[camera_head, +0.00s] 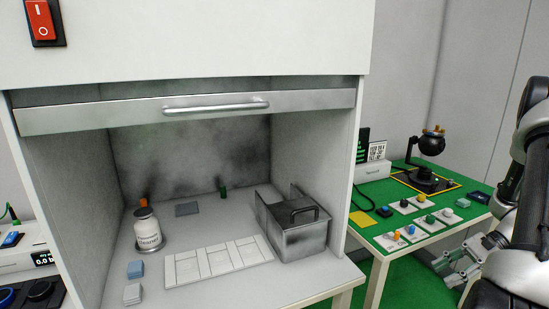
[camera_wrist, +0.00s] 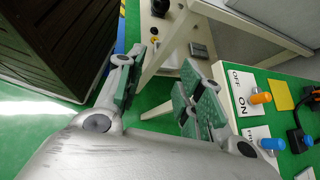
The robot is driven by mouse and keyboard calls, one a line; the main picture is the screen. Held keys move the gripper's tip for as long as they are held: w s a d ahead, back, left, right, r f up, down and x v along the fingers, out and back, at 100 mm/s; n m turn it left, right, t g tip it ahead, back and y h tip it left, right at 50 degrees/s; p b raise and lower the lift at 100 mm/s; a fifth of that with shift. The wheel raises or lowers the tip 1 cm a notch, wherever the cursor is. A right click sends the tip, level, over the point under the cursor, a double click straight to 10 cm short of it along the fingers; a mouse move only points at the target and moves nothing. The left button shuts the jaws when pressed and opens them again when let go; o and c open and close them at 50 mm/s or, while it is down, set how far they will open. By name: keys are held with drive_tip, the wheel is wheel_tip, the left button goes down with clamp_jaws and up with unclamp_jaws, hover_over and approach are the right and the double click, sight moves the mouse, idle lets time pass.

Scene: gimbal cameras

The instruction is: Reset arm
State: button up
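My arm (camera_head: 525,200) reaches down along the right edge of the head view. My gripper (camera_head: 458,262) hangs in front of the green table (camera_head: 400,268), near its front right edge. Green floor and a white table leg show behind the gap.
A fume hood with a raised sash (camera_head: 200,107) holds a white bottle (camera_head: 148,230), a white tray (camera_head: 218,262) and a metal box (camera_head: 295,228). The green table bears several knobs and switches, including an orange-tipped switch (camera_wrist: 260,98), and a black gimbal device (camera_head: 430,160).

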drive_tip(key=s+a+r+n+t+h, duration=0.1)
drive_tip(key=s+a+r+n+h, duration=0.2)
drive_tip(key=r, duration=0.7)
drive_tip(key=s+a+r+n+t+h, duration=0.1)
drive_tip(key=s+a+r+n+h, duration=0.3)
drive_tip(key=r, duration=0.5)
drive_tip(key=s+a+r+n+t+h, duration=0.2)
drive_tip(key=s+a+r+n+h, duration=0.2)
drive_tip(key=r+n, duration=0.5)
drive_tip(key=s+a+r, duration=0.1)
drive_tip(key=s+a, duration=0.1)
drive_tip(key=a, duration=0.1)
drive_tip(key=shift+s+r, duration=0.15)
drive_tip(key=shift+r, duration=0.15)
drive_tip(key=shift+a, duration=0.1)
